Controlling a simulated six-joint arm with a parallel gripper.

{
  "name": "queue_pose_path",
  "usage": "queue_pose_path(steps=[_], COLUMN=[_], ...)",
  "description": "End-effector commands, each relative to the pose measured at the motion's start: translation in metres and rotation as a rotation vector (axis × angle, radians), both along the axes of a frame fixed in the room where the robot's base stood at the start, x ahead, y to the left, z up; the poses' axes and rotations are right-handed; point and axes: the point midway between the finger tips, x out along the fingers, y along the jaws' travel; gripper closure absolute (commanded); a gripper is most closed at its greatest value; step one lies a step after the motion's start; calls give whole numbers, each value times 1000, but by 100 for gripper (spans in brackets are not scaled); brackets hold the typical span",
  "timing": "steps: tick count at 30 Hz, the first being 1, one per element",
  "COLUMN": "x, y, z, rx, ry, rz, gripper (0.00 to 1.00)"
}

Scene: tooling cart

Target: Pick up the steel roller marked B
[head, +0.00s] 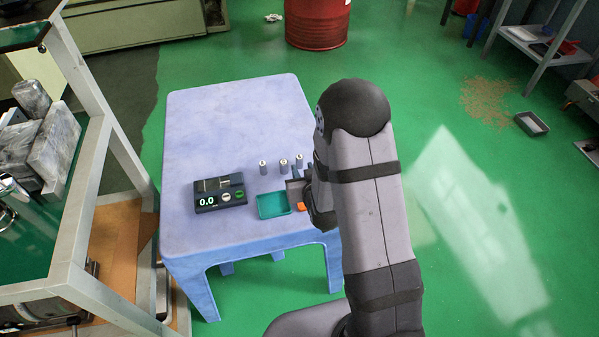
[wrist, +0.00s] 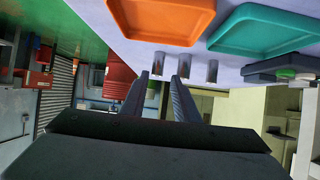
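Three small steel rollers stand upright in a row on the blue table: the left roller (head: 263,167), the middle roller (head: 283,165) and the right roller (head: 300,160). Their end marks are too small to read, so I cannot tell which is B. In the wrist view, which is upside down, they are the left roller (wrist: 154,66), the middle roller (wrist: 184,70) and the right roller (wrist: 212,71). My gripper (wrist: 161,77) is open, its two fingers apart with nothing between them. The fingers point toward the rollers and partly cover two of them.
A teal tray (head: 273,205) and a mostly hidden orange tray (head: 302,207) lie in front of the rollers. A dark measuring device (head: 220,192) reading 0.0 stands left of them. The table (head: 235,115) is clear behind the rollers.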

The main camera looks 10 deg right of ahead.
Motion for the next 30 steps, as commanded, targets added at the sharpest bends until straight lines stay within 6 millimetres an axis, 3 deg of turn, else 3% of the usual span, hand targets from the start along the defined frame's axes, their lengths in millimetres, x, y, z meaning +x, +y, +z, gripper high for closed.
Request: queue_pose_path(steps=[1, 3, 12, 30], x=[2, 5, 9, 39], y=[-1, -2, -2, -5], z=[-12, -14, -13, -26], rx=[-1, -3, -6, -6], ry=[-29, -65, -110, -108], rz=[-2, -3, -5, -5], gripper=[72, 72, 72, 72])
